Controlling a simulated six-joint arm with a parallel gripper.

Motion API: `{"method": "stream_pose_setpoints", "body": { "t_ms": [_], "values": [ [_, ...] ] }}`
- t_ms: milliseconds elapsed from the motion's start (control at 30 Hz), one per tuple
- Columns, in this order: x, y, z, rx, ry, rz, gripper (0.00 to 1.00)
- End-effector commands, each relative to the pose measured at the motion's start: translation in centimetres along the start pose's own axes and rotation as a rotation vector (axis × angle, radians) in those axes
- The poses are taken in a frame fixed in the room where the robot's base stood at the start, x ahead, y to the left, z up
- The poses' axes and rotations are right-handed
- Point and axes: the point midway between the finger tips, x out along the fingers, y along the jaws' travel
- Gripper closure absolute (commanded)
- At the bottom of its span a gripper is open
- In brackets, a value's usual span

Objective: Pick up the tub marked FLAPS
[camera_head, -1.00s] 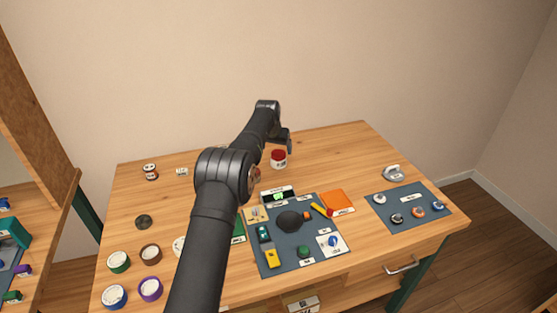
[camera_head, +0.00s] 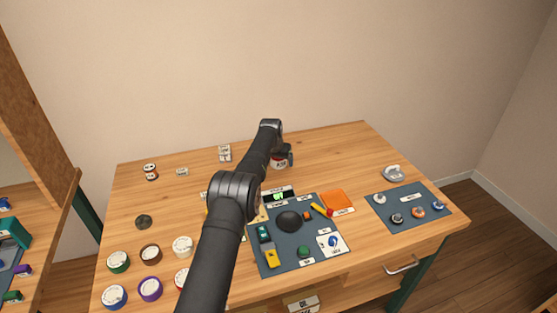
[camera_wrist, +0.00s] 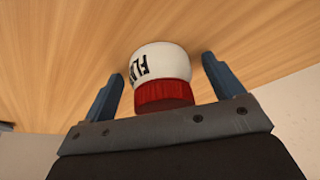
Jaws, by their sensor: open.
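The tub (camera_wrist: 160,67) has a white body and a red lid. Black lettering beginning "FL" shows on it in the wrist view; the rest of the word is turned out of sight. My gripper (camera_wrist: 163,66) is open, with one finger on each side of the tub and a visible gap at both sides. In the head view the tub (camera_head: 278,164) stands at the back middle of the table, partly hidden by my gripper (camera_head: 288,158), which is over it.
A dark mat (camera_head: 285,262) with several small items lies in front, and a second mat (camera_head: 418,218) is at the right. Several round containers, including a purple one (camera_head: 150,289), stand at the front left. A small box (camera_head: 225,153) is left of my arm.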

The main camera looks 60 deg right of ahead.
Motion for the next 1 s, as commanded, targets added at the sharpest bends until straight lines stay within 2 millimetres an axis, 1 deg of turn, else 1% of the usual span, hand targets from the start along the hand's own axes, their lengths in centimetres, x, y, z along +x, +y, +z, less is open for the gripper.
{"method": "stream_pose_setpoints", "body": {
  "t_ms": [67,100,167,300,333,367,600,733,867,1000],
  "values": [
    [0.0,0.0,0.0,0.0,0.0,0.0,0.14],
    [0.0,0.0,0.0,0.0,0.0,0.0,0.16],
    [0.0,0.0,0.0,0.0,0.0,0.0,0.27],
    [0.0,0.0,0.0,0.0,0.0,0.0,0.55],
    [0.0,0.0,0.0,0.0,0.0,0.0,0.61],
    [0.0,0.0,0.0,0.0,0.0,0.0,0.64],
    [-0.1,0.0,-0.1,0.0,0.001,0.0,0.65],
    [-0.6,0.0,-0.3,0.0,0.001,0.0,0.65],
    [-1.8,0.0,-0.8,0.0,0.003,0.0,0.65],
    [-4.0,0.0,-1.8,0.0,0.004,0.0,0.65]
  ]
}}
